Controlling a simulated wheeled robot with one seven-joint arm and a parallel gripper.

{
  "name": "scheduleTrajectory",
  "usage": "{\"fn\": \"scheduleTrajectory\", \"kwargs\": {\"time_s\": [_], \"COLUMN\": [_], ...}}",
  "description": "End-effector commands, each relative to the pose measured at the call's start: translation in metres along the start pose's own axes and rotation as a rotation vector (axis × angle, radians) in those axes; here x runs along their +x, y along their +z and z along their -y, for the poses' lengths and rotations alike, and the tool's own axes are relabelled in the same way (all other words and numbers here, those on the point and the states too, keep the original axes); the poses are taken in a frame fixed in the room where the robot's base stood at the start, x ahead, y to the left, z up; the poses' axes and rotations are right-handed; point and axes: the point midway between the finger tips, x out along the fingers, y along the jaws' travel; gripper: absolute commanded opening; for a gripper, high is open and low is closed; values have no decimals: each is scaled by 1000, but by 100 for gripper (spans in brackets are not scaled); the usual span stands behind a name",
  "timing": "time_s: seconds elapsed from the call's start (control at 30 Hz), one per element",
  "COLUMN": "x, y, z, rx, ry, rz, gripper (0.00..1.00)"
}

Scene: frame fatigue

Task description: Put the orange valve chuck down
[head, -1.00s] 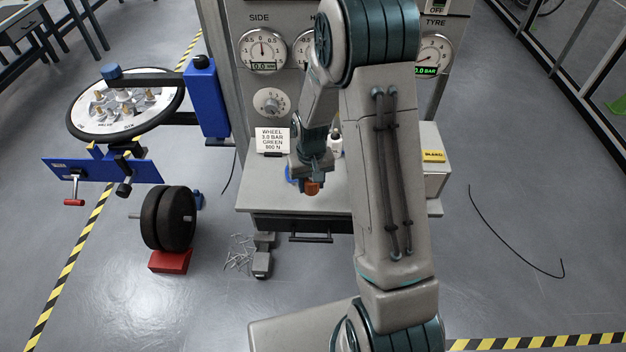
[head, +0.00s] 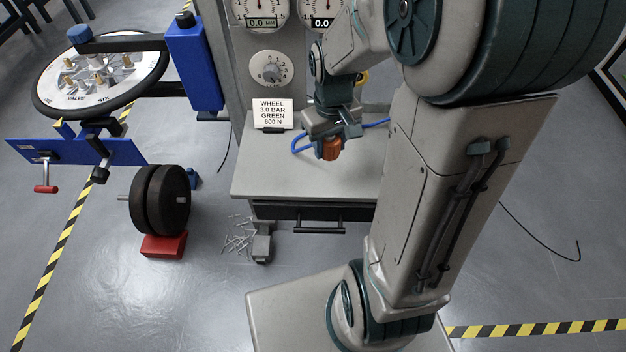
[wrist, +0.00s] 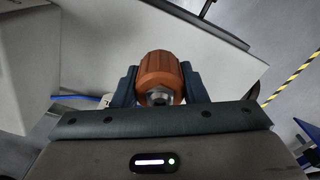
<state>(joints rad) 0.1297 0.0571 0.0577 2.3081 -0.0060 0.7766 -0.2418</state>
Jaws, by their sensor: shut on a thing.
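The orange valve chuck (head: 331,149) is between the fingers of my gripper (head: 334,138), over the grey bench top (head: 262,178). In the wrist view the chuck (wrist: 160,76) is a ribbed orange cylinder with a metal fitting at its near end. My gripper's dark fingers (wrist: 160,88) are shut on both its sides. A blue hose (head: 301,143) shows beside the chuck and runs behind my gripper to the right. Whether the chuck touches the bench top cannot be told.
A white card (head: 272,114) stands at the back of the bench, below a dial knob (head: 271,70). The bench's front left is clear. A wheel on a blue stand (head: 102,75) and black discs on a red block (head: 163,246) are at the left.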

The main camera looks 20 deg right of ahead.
Motion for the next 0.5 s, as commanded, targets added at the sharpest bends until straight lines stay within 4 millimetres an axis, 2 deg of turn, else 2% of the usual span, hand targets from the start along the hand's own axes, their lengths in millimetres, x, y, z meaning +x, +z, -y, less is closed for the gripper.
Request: {"fn": "scheduleTrajectory", "kwargs": {"time_s": [0.03,0.2,0.4,0.5], "x": [6,4,3,4], "y": [12,46,66,66], "z": [1,7,11,12], "rx": [-14,-63,-95,-101], "ry": [2,1,-1,-1], "rz": [-6,-4,-1,1], "gripper": [12,12,12,12]}}
